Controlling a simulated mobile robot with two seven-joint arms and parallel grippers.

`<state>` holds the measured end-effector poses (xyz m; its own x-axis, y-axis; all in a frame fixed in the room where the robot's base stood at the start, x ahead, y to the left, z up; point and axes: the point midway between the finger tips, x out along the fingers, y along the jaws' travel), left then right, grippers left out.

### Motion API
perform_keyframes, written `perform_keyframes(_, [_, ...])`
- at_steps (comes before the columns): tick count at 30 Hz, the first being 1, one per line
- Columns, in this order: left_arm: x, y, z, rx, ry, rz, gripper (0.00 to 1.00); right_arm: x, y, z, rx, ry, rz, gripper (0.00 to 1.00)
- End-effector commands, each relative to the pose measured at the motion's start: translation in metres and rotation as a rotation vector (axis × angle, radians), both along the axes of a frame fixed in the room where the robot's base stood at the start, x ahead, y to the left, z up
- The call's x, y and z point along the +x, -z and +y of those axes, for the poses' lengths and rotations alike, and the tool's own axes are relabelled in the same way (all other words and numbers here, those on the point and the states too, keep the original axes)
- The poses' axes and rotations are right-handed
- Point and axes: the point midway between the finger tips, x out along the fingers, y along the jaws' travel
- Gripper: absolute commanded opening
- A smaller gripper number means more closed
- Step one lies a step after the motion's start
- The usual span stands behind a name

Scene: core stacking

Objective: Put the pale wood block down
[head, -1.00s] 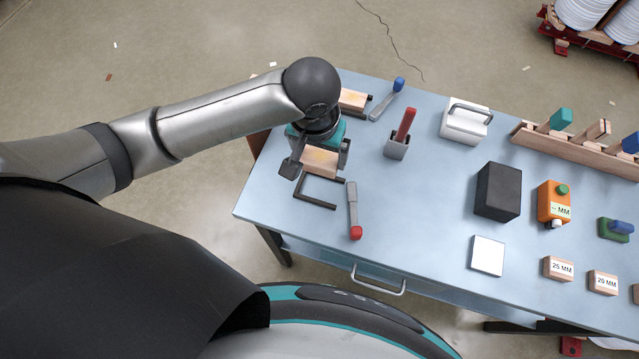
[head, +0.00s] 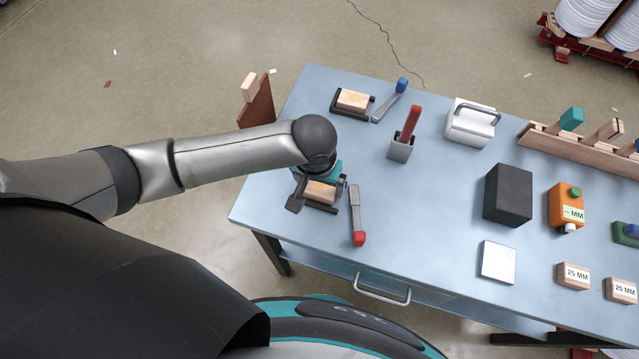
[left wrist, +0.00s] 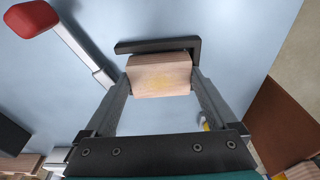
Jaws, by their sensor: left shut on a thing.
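My left gripper (head: 319,193) is shut on the pale wood block (head: 321,191), near the front left of the blue table. The left wrist view shows the block (left wrist: 160,76) between the two fingers (left wrist: 162,92). The block is at the black angled bracket (head: 322,208), low over it or in it. The bracket's bar (left wrist: 155,46) runs along the block's far side in the wrist view. I cannot tell whether the block touches the table. A grey clamp lever with a red tip (head: 357,216) lies just right of the bracket. My right gripper is not in view.
Behind are another wood block (head: 353,99) in a black bracket, a blue-tipped lever (head: 396,95) and a grey holder with a red handle (head: 401,149). A black box (head: 508,194) and a white tile (head: 497,262) stand right. The table between is clear.

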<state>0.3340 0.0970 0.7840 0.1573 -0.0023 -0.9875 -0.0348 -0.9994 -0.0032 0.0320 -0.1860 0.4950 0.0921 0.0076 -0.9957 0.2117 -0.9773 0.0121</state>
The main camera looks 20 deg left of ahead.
Motion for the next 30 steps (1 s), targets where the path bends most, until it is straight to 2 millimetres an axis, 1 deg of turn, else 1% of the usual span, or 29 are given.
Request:
perform_keyframes(1, [-0.003, 0.005, 0.000, -0.003, 0.001, 0.006, 0.34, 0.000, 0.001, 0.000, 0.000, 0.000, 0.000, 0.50])
perform_keyframes(9, [-0.006, 0.015, -0.001, -0.001, 0.003, 0.013, 0.34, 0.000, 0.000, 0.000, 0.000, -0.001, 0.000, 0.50])
perform_keyframes(16, [-0.006, 0.020, -0.002, -0.002, 0.006, 0.013, 0.34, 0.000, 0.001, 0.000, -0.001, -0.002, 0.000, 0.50])
perform_keyframes(17, [-0.006, 0.020, -0.001, -0.002, 0.006, 0.014, 0.93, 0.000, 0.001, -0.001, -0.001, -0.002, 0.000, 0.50])
perform_keyframes(19, [-0.006, 0.020, -0.001, -0.002, 0.006, 0.014, 1.00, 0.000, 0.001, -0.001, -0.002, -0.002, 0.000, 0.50])
perform_keyframes(26, [-0.006, 0.019, -0.001, -0.001, 0.006, 0.014, 1.00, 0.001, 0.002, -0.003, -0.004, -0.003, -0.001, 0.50])
perform_keyframes(30, [-0.005, 0.008, 0.000, -0.001, 0.005, 0.012, 1.00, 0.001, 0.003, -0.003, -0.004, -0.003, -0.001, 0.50])
